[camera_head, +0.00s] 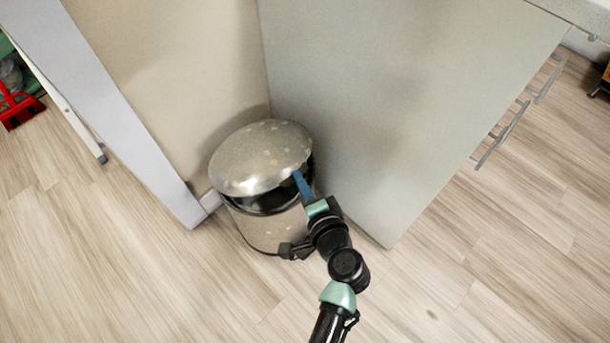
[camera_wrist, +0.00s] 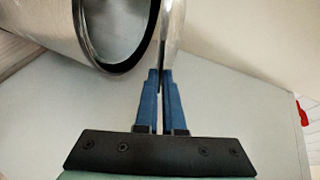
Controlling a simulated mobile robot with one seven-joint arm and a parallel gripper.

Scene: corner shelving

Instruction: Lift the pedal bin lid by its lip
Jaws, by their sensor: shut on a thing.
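The pedal bin (camera_head: 268,232) is a speckled metal cylinder standing on the floor in the corner. Its domed lid (camera_head: 258,155) is tilted partly up, with a dark gap at the front between lid and body. My gripper (camera_head: 297,175) has blue fingers and reaches the lid's front right edge from the front. In the wrist view the fingers (camera_wrist: 161,76) are closed on the lower edge of the lid (camera_wrist: 173,32), which is seen edge-on. The bin's open mouth with its black rim (camera_wrist: 112,66) lies to the left of them, apart from the lid.
A large grey-green panel (camera_head: 400,100) stands close behind and right of the bin. A beige panel (camera_head: 175,70) with a white edge stands to the left. Drawer handles (camera_head: 502,135) stick out at the right. A red object (camera_head: 18,108) lies far left. The front floor is clear.

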